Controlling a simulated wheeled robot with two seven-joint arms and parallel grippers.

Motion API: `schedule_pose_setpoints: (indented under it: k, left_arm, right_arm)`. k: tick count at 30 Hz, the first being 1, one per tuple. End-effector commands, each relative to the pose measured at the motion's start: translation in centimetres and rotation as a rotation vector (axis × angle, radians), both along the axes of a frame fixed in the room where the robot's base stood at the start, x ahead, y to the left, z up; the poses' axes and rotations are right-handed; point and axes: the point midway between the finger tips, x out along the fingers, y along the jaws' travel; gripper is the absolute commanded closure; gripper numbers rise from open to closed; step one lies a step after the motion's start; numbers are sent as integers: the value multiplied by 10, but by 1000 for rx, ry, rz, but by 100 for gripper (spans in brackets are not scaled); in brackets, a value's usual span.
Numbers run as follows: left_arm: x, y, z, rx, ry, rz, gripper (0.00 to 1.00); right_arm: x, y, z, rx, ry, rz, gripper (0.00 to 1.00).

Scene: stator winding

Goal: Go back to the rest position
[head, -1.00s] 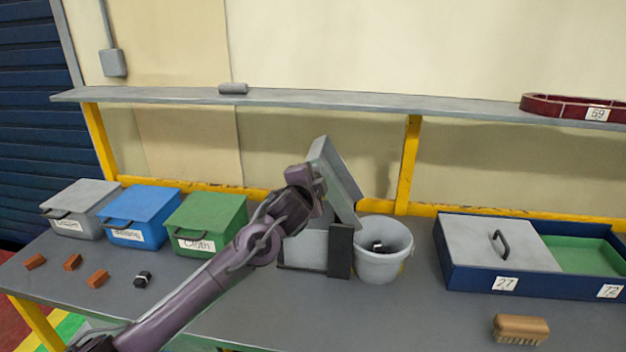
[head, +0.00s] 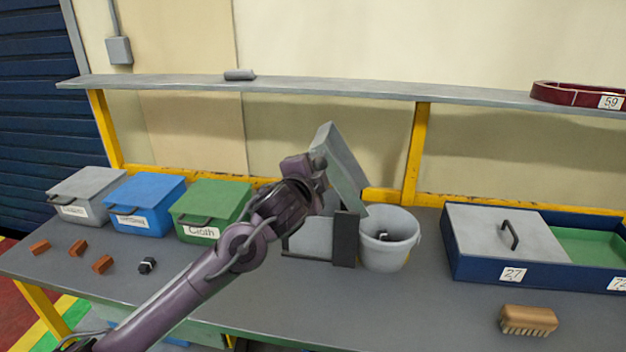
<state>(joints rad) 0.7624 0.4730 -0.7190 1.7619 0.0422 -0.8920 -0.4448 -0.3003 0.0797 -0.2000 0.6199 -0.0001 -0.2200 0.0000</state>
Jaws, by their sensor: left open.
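My left arm comes in from the lower left, and its left gripper (head: 319,163) is at the raised lid (head: 344,167) of a grey box (head: 309,238). The gripper is open. Its fingers are small and partly hidden by my wrist, so I cannot tell whether they touch the lid. The lid stands steeply tilted above the box. My wrist and forearm hide part of the box. My right gripper is not in view.
A light grey bucket (head: 388,246) with a small dark item inside stands right of the box. Grey (head: 86,188), blue (head: 146,197) and green (head: 212,202) lidded bins stand left. A blue tray (head: 462,258) and a brush (head: 528,318) are at right. A shelf (head: 330,92) runs above.

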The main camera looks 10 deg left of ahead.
Motion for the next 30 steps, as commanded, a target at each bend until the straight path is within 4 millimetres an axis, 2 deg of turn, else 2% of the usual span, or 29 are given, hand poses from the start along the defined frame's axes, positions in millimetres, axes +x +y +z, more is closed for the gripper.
schedule_pose_setpoints:
  k: [6,17,20,23,26,30]
  left_arm:
    - [-16,2,2,0,0,-1,45]
    - [-19,1,-1,-8,9,1,45]
    - [-30,-2,-22,-53,62,7,45]
    - [-55,-3,-59,-147,169,33,45]
    - [-90,0,-105,-270,311,88,45]
    - [-147,14,-162,-436,513,204,45]
  right_arm:
    - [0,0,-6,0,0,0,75]
    - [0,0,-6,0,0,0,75]
    - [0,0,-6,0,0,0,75]
    - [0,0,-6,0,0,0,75]
    - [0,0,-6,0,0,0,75]
    - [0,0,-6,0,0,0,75]
